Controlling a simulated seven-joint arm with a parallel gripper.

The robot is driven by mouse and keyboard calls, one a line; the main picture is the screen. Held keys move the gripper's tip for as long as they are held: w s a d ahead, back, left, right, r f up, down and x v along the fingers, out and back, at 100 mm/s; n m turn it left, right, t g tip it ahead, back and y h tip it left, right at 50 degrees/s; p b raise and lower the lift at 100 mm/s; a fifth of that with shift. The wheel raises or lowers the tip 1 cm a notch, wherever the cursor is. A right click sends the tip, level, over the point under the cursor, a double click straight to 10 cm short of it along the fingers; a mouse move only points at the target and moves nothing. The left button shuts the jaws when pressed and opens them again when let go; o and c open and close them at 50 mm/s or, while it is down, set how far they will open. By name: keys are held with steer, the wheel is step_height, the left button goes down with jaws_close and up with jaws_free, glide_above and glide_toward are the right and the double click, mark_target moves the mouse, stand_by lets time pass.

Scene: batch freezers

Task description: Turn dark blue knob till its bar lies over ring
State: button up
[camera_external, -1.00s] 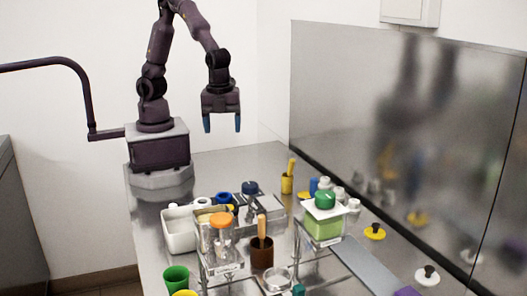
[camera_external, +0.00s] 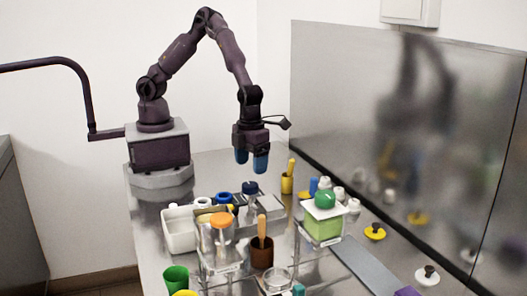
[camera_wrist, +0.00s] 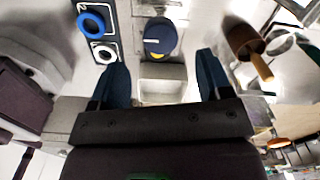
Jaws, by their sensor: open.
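The dark blue knob (camera_wrist: 160,38) shows in the wrist view, at the top middle, with a pale bar line across its top. A piece of yellow shows at its lower edge; I cannot tell if this is the ring. In the external view the dark blue knob (camera_external: 250,187) stands on a metal box behind the jars. My gripper (camera_external: 252,166) is open and empty, with blue fingertips pointing down above the knob and apart from it. In the wrist view my open gripper (camera_wrist: 162,80) has its fingers below and to either side of the knob.
A blue ring-shaped knob (camera_wrist: 91,22) and a white one (camera_wrist: 104,53) sit left of the dark blue knob. A brown cup with a wooden handle (camera_wrist: 262,66) stands to the right. Jars, including an orange-lidded one (camera_external: 221,222), crowd the front. A metal wall (camera_external: 400,150) bounds the right.

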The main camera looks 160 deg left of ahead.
mark_target(251, 184)
step_height(251, 184, down, 6)
steer(key=shift+f, duration=0.2)
steer(key=shift+c, duration=0.3)
steer(key=c, duration=0.9)
